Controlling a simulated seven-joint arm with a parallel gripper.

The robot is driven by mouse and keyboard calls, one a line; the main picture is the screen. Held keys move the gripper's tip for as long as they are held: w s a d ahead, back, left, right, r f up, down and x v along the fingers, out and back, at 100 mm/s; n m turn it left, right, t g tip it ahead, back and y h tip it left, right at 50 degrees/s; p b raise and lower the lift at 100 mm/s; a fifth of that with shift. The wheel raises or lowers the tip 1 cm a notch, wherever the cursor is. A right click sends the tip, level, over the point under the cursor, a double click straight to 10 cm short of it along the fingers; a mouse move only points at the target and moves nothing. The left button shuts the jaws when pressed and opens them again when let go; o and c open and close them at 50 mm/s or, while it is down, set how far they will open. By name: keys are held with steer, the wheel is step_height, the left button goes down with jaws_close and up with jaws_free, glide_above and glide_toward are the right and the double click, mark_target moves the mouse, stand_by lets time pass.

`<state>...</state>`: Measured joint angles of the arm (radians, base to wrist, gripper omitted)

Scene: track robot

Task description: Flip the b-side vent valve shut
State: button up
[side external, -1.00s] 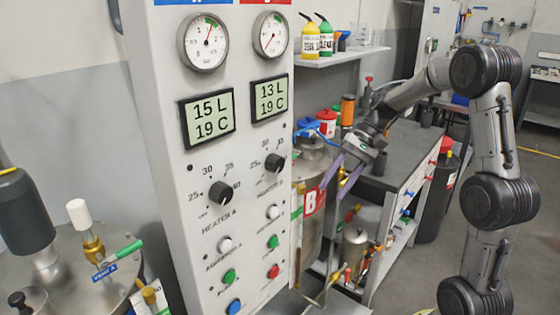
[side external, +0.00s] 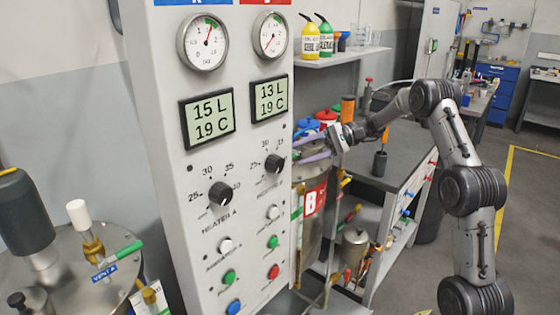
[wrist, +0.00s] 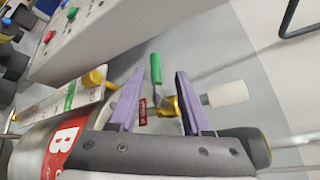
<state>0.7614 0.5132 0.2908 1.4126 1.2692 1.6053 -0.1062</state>
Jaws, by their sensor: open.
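The b-side vent valve shows in the wrist view as a green lever handle (wrist: 156,68) on a brass body (wrist: 172,104), with a red tag (wrist: 142,115) beside it. A white cylinder (wrist: 228,93) sticks out from the brass fitting. My gripper (wrist: 158,88) is open, its purple fingers on either side of the green handle, and holds nothing. I cannot tell whether a finger touches the handle. In the side view my gripper (side external: 316,148) is over the top of tank B (side external: 309,225), and the control panel's edge hides the valve.
The control panel (side external: 218,60) stands close to the left of tank B. A grey bench (side external: 384,165) with a black-and-orange tool is behind. Tank A's lid with its green-handled vent (side external: 126,248) is at lower left. A dark cylinder (wrist: 250,143) is near the right finger.

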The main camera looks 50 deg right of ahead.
steer(key=x, duration=0.6)
steer(key=shift+w+a, duration=0.2)
steer(key=shift+a, duration=0.1)
steer(key=shift+f, duration=0.1)
jaws_close()
